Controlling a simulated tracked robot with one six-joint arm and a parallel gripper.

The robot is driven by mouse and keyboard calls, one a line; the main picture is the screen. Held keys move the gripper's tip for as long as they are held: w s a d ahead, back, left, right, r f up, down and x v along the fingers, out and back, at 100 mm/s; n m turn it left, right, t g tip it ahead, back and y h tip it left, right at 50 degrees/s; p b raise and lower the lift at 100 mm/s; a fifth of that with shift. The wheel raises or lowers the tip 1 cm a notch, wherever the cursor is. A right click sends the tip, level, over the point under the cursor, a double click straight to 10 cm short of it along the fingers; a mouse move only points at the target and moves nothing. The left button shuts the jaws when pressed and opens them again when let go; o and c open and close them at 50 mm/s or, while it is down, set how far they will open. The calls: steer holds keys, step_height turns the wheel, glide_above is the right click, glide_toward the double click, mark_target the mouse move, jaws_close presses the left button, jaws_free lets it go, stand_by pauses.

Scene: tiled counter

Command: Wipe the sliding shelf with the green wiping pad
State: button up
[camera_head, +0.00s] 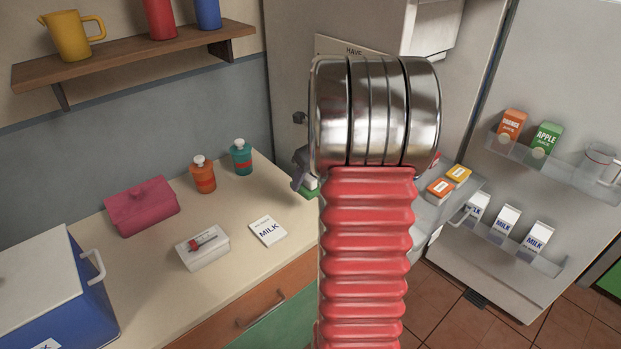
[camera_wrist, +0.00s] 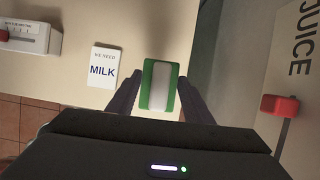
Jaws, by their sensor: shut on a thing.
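The green wiping pad (camera_wrist: 147,88) has a pale strip across its middle and sits between the two fingers of my gripper (camera_wrist: 160,88) in the wrist view. In the head view a little green of the pad (camera_head: 312,192) shows beside my gripper (camera_head: 303,178), at the counter's right end next to the fridge. My arm hides most of the gripper there. A pale shelf (camera_head: 428,214) in the fridge, which looks like the sliding shelf, shows right of my arm, apart from the pad. It bears small orange and yellow boxes (camera_head: 440,188); its left part is hidden.
On the counter (camera_head: 225,290) are a milk note (camera_head: 268,230), a white box (camera_head: 202,248), a pink container (camera_head: 141,206), an orange bottle (camera_head: 203,178) and a teal bottle (camera_head: 241,160). A blue cooler (camera_head: 90,290) stands left. The open fridge door (camera_head: 480,262) holds cartons.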

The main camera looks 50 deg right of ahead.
steer(key=w+a+n+g+y, duration=0.25)
steer(key=w+a+n, duration=0.35)
steer(key=a+n, duration=0.3)
steer(key=w+a+n+g+y, duration=0.2)
steer(key=w+a+n+y, duration=0.1)
steer(key=w+a+n, duration=0.55)
steer(key=w+a+r+n+g+h, duration=0.1)
steer(key=a+n+g+h, duration=0.3)
steer(key=a+n, duration=1.5)
steer(key=shift+a+h, duration=0.55)
steer(key=shift+a, duration=0.6)
steer(key=shift+r+g, duration=0.1)
steer(key=shift+g, duration=0.15)
